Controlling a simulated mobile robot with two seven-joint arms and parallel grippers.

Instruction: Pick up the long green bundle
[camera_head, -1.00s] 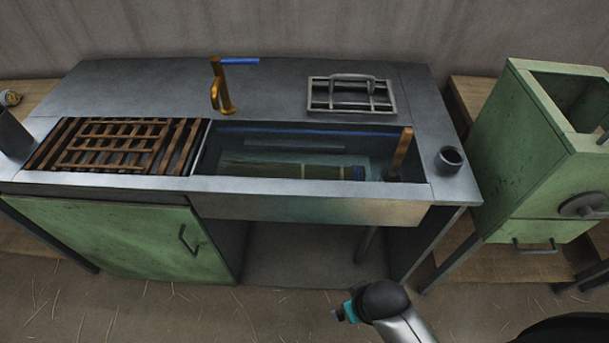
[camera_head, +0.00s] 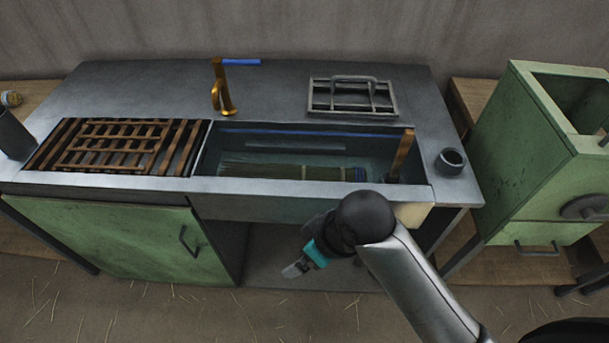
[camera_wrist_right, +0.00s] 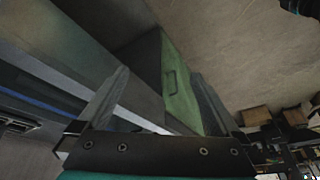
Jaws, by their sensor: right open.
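The long green bundle (camera_head: 280,172) lies lengthwise in the sink basin (camera_head: 210,160), with a blue band near its right end. The front wall of the basin hides its lower part. My right gripper (camera_head: 290,270) is below and in front of the counter's front edge, apart from the bundle. In the right wrist view its two fingers (camera_wrist_right: 160,100) stand wide apart with nothing between them. The bundle does not show in the wrist view. My left gripper is not in view.
A slatted wooden rack (camera_head: 120,145) covers the counter's left side. An orange tap (camera_head: 221,90) stands behind the basin. A brown upright piece (camera_head: 402,153) stands in the basin's right end, near a dark cup (camera_head: 450,160). A metal rack (camera_head: 350,95) lies behind. A green cabinet (camera_head: 520,150) stands right.

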